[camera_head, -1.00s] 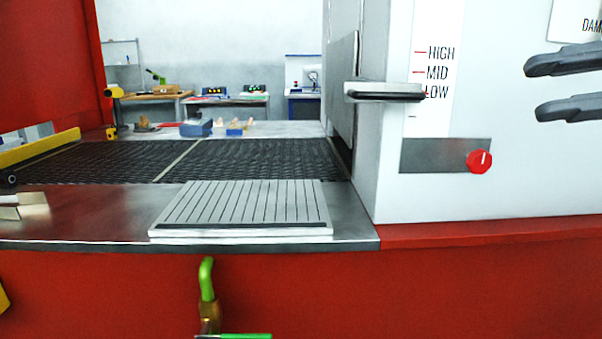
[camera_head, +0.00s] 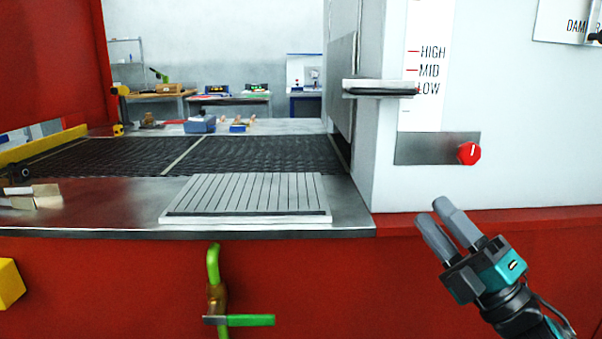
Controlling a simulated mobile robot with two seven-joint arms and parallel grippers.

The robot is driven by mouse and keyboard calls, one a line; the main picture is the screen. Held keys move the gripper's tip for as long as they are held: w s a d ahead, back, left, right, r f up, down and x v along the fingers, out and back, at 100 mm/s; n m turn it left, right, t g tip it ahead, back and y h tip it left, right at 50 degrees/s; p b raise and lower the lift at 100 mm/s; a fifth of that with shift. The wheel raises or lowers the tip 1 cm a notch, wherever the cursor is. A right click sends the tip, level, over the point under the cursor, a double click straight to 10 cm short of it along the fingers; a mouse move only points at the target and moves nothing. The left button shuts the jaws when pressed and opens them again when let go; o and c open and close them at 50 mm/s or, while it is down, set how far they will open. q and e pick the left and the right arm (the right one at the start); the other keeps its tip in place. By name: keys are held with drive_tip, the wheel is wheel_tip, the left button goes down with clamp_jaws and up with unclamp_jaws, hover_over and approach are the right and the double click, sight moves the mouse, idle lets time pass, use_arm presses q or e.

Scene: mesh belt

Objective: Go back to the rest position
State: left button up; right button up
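My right gripper (camera_head: 435,212) is in the lower right of the head view, in front of the red machine body (camera_head: 360,290). It points up and to the left, with its two grey fingers close together. Nothing shows held in it; the angle hides whether they touch. It is to the right of the grooved plate (camera_head: 245,196) and below the red knob (camera_head: 469,153), apart from both in the picture. My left gripper is not in view.
The dark mesh belt (camera_head: 240,156) runs behind the grooved plate on the steel ledge (camera_head: 110,205). A door handle (camera_head: 380,88) sticks out beside the LOW mark. A green-handled valve (camera_head: 250,320) is below the ledge. A yellow block (camera_head: 8,284) is at the lower left.

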wheel_tip(320, 180, down, 14)
drive_tip(key=s+m+h, duration=0.1)
drive_tip(key=m+h, duration=0.8)
drive_tip(key=m, duration=0.4)
drive_tip(key=s+a+f+m+g+h, duration=0.25)
drive_tip(key=s+f+m+g, duration=0.3)
drive_tip(key=s+f, duration=0.4)
drive_tip(key=s+a+f+m+g+h, duration=0.1)
drive_tip(key=s+a+f+m+g, duration=0.4)
drive_tip(key=f, duration=0.8)
use_arm(q)
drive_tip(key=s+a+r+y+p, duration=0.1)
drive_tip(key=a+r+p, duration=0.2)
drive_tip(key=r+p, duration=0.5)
drive_tip(key=p, duration=0.5)
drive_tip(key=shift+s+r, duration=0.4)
use_arm(e)
drive_tip(key=s+d+r+m+t, duration=0.1)
drive_tip(key=d+r, duration=0.4)
drive_tip(key=r, duration=0.4)
drive_tip(key=shift+s+d+r+t+h, duration=0.3)
drive_tip(key=shift+s+r+t+h, duration=0.05)
drive_tip(key=shift+s+r, duration=0.05)
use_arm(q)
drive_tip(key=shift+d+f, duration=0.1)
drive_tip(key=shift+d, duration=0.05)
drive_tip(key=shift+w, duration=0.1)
